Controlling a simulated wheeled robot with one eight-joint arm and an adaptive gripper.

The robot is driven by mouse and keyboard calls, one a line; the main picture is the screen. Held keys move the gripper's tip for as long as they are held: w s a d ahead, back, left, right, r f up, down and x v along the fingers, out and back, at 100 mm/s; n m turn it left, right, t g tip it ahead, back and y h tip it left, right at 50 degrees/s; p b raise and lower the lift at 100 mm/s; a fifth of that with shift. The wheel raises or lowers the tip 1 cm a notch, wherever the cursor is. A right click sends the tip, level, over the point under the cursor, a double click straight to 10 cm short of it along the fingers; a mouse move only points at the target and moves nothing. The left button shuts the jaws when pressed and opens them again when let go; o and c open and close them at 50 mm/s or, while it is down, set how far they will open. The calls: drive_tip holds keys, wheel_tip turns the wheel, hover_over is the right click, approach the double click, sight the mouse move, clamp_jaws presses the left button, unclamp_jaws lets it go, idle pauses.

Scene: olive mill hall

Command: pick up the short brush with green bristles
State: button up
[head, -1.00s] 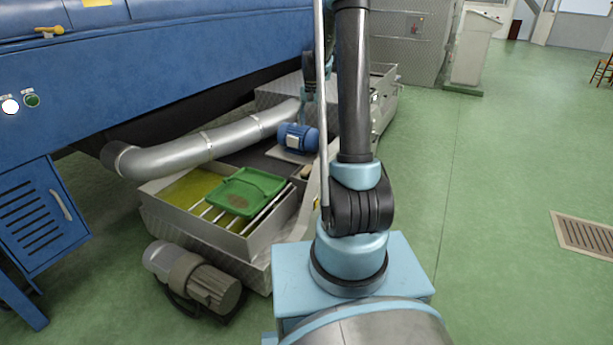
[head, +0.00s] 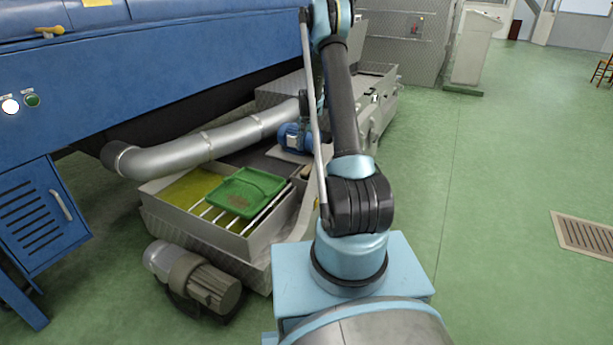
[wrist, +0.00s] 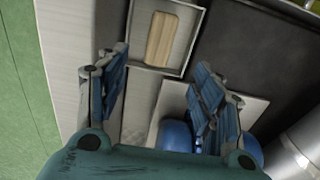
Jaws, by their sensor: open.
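In the wrist view a short wooden block (wrist: 162,38), which looks like the back of a brush, lies in a shallow metal-edged compartment (wrist: 192,38). No bristles show, so I cannot tell their colour. In the head view a small tan piece (head: 306,172) at the same spot is partly seen beside my arm. My gripper (wrist: 160,62) is open and empty, with its blue-padded fingers apart on the left and right of the wrist view. The block shows beyond the fingertips, between them in the picture, and is not held.
A blue motor (head: 293,137) stands close by; its blue body also shows below the right finger. A silver duct (head: 205,147) runs to the left. A green tray (head: 243,192) rests on bars over an oil-filled metal box (head: 270,238).

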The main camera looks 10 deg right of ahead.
sight(307, 168)
wheel_tip(307, 168, down, 14)
drive_tip(key=shift+s+a+f, duration=0.1)
drive_tip(key=shift+f, duration=0.05)
drive_tip(key=c, duration=1.2)
